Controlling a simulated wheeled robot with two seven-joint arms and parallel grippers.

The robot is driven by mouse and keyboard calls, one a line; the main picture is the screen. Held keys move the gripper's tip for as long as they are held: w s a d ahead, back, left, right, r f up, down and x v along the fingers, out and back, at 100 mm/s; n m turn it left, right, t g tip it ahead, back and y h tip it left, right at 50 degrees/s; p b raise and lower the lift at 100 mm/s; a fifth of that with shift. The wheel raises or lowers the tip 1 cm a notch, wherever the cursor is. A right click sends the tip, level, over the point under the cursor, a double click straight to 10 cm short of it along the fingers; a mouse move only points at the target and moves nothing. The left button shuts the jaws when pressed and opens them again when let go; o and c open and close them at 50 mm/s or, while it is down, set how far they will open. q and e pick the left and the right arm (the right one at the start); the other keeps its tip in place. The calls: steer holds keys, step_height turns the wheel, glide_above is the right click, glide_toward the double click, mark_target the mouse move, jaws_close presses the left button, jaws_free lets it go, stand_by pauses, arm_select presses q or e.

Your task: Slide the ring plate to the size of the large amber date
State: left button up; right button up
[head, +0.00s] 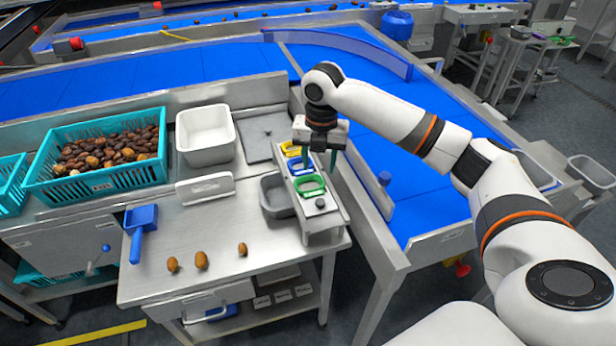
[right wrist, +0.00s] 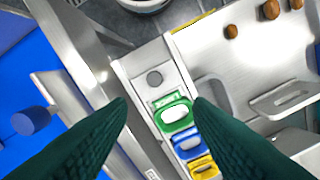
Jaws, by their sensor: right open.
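The ring plate device (head: 321,204) is a narrow steel rail at the table's right edge with a green ring (head: 310,186), a blue ring (head: 299,165) and a yellow ring (head: 291,148) in a row. In the right wrist view the green ring (right wrist: 175,114) lies between my fingers in the picture, with the blue ring (right wrist: 188,143) beyond it. My right gripper (head: 318,160) is open and empty above the rings, pointing down. Three brown dates lie on the table; the middle one (head: 201,260) looks largest and amber. My left gripper is out of view.
A grey bin (head: 275,195) stands left of the rail. A blue scoop (head: 139,220), a white tub (head: 206,150) and a teal crate (head: 95,180) of dates stand further left. A blue conveyor (head: 420,205) runs to the right. The table front is mostly clear.

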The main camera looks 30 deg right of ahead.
mark_target(320, 201)
steer(key=f, duration=0.3)
steer(key=f+p, duration=0.1)
steer(key=f, duration=0.3)
steer(key=s+f, duration=0.1)
steer(key=f, duration=0.2)
steer(key=shift+d+f+p, duration=0.15)
steer(key=shift+f+p, duration=0.15)
steer(key=shift+p, duration=0.05)
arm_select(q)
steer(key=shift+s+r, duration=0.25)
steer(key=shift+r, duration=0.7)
arm_select(e)
steer(key=shift+w+f, duration=0.1)
steer(key=shift+f, duration=0.35)
jaws_close()
